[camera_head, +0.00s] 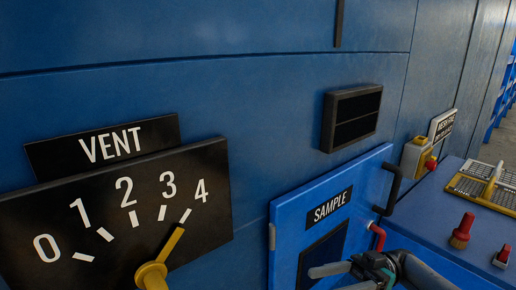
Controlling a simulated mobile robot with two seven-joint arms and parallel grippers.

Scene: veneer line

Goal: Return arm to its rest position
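My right gripper (328,280) comes in from the lower right, in front of the blue SAMPLE door (290,240). Its two grey fingers are apart, with nothing seen between them; the lower finger is cut off by the bottom edge. My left gripper is out of view. A VENT dial plate (215,190) is at the left, marked 0 to 4. Its yellow pointer (167,253) points up and right, near the 4 tick.
A black door handle (392,186) and a red lever (378,238) are close to my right arm. A red-button box (415,155) and a black wall box (352,116) stand out.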

